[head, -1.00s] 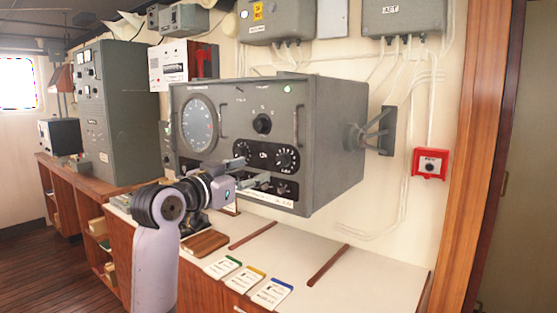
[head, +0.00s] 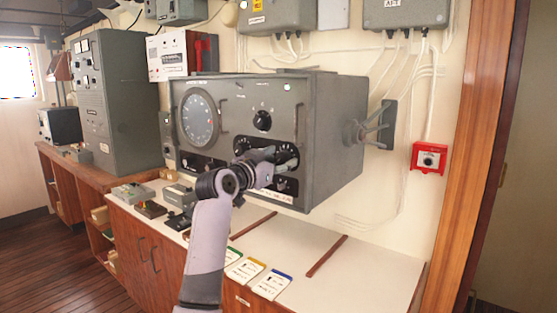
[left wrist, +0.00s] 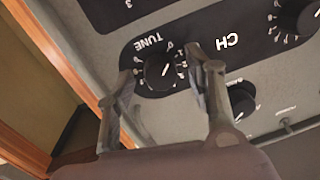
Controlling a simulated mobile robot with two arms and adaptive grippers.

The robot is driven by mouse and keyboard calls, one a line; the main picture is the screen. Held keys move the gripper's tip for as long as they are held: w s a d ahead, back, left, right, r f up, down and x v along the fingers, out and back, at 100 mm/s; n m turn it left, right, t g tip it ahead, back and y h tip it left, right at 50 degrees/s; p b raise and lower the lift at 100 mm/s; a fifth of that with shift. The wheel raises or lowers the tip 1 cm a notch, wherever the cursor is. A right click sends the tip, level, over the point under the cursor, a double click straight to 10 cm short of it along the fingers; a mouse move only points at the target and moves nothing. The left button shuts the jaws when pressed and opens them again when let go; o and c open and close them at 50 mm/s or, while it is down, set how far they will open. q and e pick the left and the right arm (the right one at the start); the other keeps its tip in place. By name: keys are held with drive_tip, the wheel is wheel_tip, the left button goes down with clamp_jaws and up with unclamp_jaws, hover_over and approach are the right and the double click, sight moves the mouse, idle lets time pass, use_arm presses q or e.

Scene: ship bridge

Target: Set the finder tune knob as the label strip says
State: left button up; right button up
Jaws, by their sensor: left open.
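The finder is a grey wall-mounted cabinet (head: 335,120) with a round dial. Its tune knob (left wrist: 160,70) is black with a white pointer line, beside the word TUNE in the left wrist view. Small scale marks show around it, partly hidden by a finger. My left gripper (left wrist: 162,68) is open, with one finger on each side of the knob; I cannot tell whether they touch it. In the head view my left gripper (head: 270,168) is at the lower right knobs and covers part of them. A white label strip (head: 270,194) runs along the cabinet's lower edge, too small to read. My right gripper is not in view.
Another black knob (left wrist: 300,14) sits beyond the CH marking, and another (left wrist: 240,98) is close to the right finger. The white desk top (head: 325,240) below holds cards (head: 272,285) and small devices. A red call box (head: 429,158) is on the wall.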

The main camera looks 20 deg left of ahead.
use_arm(q)
drive_tip(key=shift+c, duration=0.3)
clamp_jaws()
idle(0.4)
